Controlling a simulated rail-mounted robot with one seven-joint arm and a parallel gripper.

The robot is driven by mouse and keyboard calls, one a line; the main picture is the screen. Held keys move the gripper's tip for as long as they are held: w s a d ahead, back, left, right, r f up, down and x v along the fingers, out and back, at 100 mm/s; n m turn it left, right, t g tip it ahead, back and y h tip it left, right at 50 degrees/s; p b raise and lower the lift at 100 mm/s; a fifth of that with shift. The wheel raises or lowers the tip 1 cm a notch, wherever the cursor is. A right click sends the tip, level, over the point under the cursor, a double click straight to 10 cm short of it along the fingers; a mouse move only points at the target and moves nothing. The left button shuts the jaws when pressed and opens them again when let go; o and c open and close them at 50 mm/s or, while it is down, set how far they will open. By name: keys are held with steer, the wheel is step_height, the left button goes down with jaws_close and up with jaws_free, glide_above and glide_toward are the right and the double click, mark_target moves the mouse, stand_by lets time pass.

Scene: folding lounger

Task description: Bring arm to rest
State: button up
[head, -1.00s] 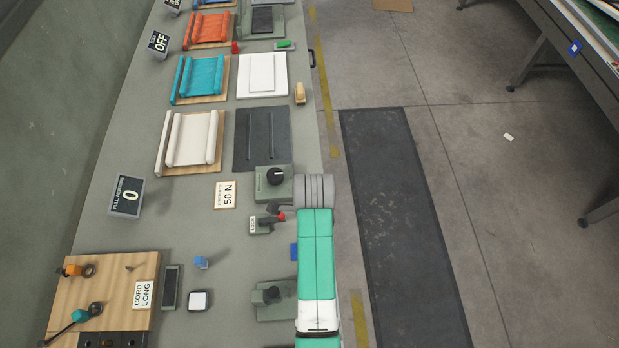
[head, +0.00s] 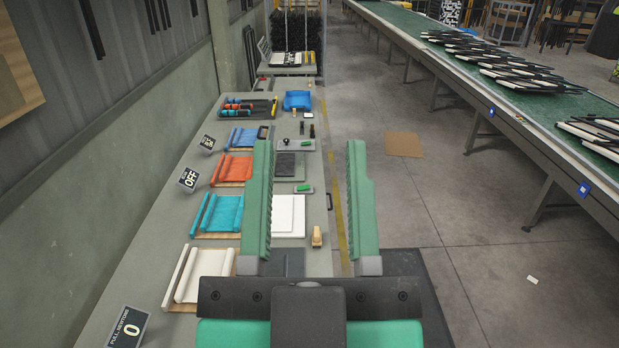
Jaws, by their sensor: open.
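My gripper (head: 309,148) is large in the middle of the head view, raised between the camera and the bench. Its two green ridged fingers point up the picture and stand wide apart. Nothing is held between them. The dark palm bar and green wrist below it cover part of the bench (head: 157,270) and its right edge. The fingers appear clear of everything around them.
Rolled fabric in white (head: 188,277), teal (head: 217,213), orange (head: 233,168) and blue (head: 246,136) lies along the bench. A conveyor (head: 448,70) carrying several loungers runs at right. The floor between is mostly clear.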

step_height(320, 180, up, 14)
steer(key=p, duration=1.3)
steer(key=shift+p, duration=0.35)
steer(key=shift+a, duration=0.1)
